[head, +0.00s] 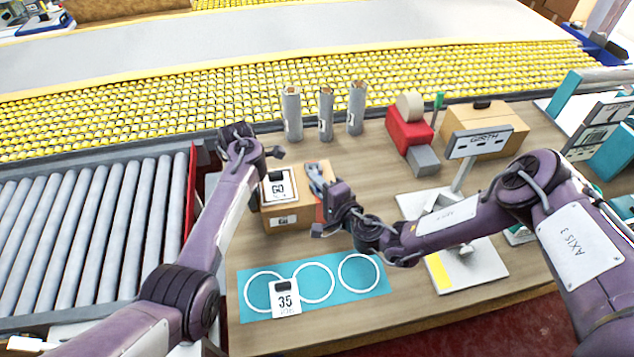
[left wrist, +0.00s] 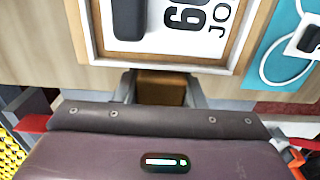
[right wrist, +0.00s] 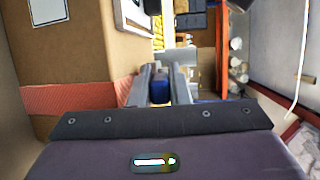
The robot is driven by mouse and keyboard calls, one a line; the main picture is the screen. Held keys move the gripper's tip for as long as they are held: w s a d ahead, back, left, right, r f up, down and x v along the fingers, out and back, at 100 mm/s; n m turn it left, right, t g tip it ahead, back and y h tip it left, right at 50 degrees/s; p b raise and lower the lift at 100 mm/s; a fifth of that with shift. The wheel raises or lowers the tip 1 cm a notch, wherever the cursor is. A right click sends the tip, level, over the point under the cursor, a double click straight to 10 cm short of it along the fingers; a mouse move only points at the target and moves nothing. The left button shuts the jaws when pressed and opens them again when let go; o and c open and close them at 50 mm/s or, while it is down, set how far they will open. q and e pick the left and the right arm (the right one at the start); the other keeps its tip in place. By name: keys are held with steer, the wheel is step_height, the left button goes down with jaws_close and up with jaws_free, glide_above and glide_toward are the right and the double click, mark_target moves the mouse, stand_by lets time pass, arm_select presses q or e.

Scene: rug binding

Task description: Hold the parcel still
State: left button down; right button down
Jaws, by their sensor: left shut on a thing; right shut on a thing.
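The parcel (head: 290,217) is a brown cardboard box on the table, with a white card marked 60 on top and a red strip on its right side. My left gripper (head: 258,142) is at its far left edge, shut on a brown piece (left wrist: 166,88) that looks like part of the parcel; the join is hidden. The parcel's top rim (left wrist: 90,45) is just beyond the fingers in the left wrist view. My right gripper (head: 322,208) is at the parcel's right side, shut on a small blue thing (right wrist: 160,91). The red strip (right wrist: 75,98) shows beside it.
A teal mat (head: 325,276) with white rings and a card marked 35 lies in front. Several grey rolls (head: 325,112) stand behind. A red block (head: 408,135), a sign stand (head: 478,143) and a carton (head: 500,125) are right. Rollers (head: 90,225) lie left.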

steer(key=shift+s+f, duration=0.1)
steer(key=shift+f, duration=0.05)
steer(key=c, duration=1.4)
jaws_free()
steer(key=shift+o, duration=0.2)
steer(key=shift+d, duration=0.1)
